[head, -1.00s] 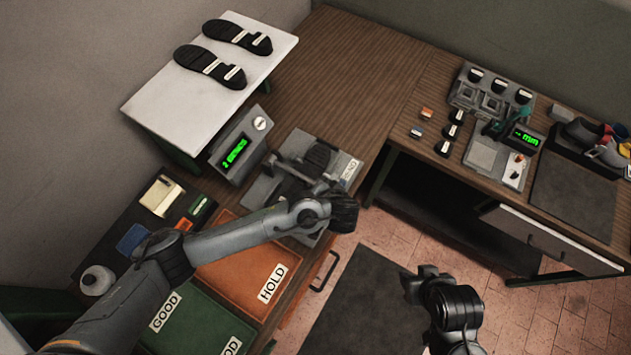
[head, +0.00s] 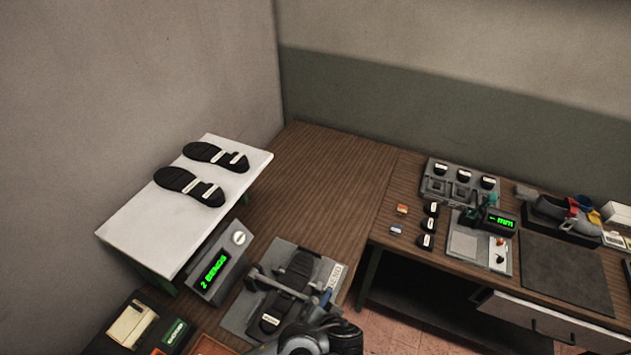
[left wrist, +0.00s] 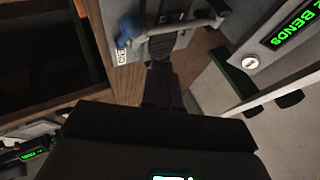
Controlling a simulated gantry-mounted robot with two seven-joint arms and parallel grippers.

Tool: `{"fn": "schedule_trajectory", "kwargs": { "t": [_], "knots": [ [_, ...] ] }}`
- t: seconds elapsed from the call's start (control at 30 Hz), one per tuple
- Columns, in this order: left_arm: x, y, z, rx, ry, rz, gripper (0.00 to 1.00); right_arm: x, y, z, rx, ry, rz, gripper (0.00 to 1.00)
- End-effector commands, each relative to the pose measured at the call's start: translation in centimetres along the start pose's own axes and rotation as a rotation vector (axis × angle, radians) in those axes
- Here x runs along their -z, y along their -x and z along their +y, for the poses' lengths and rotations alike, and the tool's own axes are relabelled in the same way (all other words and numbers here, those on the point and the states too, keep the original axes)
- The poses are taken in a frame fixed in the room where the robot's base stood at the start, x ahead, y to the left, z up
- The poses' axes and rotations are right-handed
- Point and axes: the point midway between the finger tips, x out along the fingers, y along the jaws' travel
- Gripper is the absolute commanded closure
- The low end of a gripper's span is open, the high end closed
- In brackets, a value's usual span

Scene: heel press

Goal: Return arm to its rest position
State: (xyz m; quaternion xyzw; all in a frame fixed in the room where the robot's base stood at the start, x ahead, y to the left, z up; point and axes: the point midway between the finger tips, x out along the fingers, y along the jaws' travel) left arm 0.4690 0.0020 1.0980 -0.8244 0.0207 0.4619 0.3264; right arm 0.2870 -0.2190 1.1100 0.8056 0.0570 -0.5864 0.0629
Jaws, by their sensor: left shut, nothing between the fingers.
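My left gripper (head: 342,334) is at the bottom edge of the head view, just in front of the bending fixture (head: 240,318). It is shut and empty; most of its arm is below the picture. In the left wrist view its dark closed fingers (left wrist: 161,85) point toward the fixture (left wrist: 185,50). A black sole (head: 296,272) with a white label lies in the fixture, its near end close to my gripper. My right gripper is out of view.
A white raised shelf (head: 150,243) holds two black soles. A box (head: 215,262) beside the fixture reads "2 BENDS" in green. The right bench carries a gauge (head: 478,243), small heel blocks and a dark mat (head: 565,270). The wooden bench top (head: 325,190) behind the fixture is clear.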

Motion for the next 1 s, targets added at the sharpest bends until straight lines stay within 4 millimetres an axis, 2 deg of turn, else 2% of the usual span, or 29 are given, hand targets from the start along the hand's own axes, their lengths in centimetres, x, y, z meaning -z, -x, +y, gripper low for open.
{"fn": "schedule_trajectory", "kwargs": {
  "t": [0.13,0.27,0.4,0.5,0.57,0.67,0.77,0.87,0.9,1.0],
  "knots": [
    [-2.5,0.0,1.8,-0.034,-0.017,-0.045,1.0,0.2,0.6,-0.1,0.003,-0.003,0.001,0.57],
    [-7.0,0.6,4.8,-0.109,-0.011,-0.143,1.0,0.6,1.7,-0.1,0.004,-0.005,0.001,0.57],
    [-11.6,3.3,7.2,-0.24,0.086,-0.268,1.0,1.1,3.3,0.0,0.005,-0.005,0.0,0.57],
    [-14.3,5.8,7.6,-0.336,0.209,-0.357,1.0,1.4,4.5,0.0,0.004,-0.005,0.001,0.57],
    [-15.7,7.0,7.1,-0.386,0.28,-0.404,1.0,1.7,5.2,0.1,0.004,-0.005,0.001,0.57],
    [-18.0,8.8,5.3,-0.451,0.394,-0.465,1.0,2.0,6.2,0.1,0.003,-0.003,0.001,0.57],
    [-20.2,10.0,2.2,-0.486,0.496,-0.498,1.0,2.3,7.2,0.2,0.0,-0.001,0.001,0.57],
    [-22.5,10.8,-2.1,-0.486,0.574,-0.496,1.0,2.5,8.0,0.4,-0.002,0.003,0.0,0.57],
    [-23.3,11.1,-4.2,-0.475,0.598,-0.483,1.0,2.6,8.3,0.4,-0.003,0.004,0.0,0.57],
    [-24.2,11.4,-9.0,-0.438,0.622,-0.423,1.0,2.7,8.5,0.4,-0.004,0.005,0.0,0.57]
  ]
}}
